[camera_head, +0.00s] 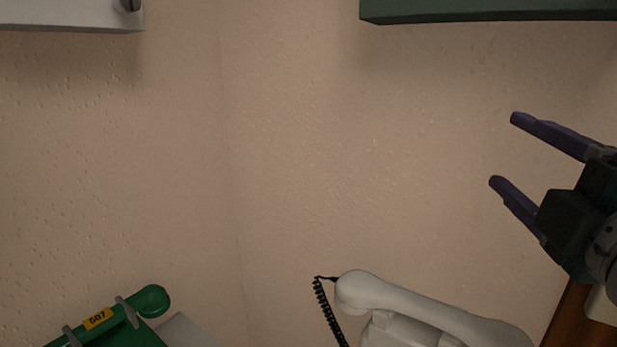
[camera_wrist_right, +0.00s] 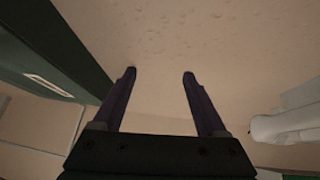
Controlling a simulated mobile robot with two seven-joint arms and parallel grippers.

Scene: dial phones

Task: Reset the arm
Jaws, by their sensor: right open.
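My right gripper (camera_head: 505,150) is at the right side of the head view, raised above the white phone and in front of the wall. Its two dark fingers are apart with nothing between them. The fingers (camera_wrist_right: 160,78) also show spread and empty in the right wrist view. My left gripper is in neither view. A white phone handset (camera_head: 430,308) lies on its phone at the bottom of the head view, apart from my right gripper. A green phone handset (camera_head: 120,312) with a yellow "507" label is at the bottom left.
A black coiled cord (camera_head: 326,312) hangs at the white handset's left end. A dark green box-like edge (camera_head: 480,10) juts out at the top right. A white box-like thing (camera_head: 70,15) is at the top left. The wall (camera_head: 300,150) between them is bare.

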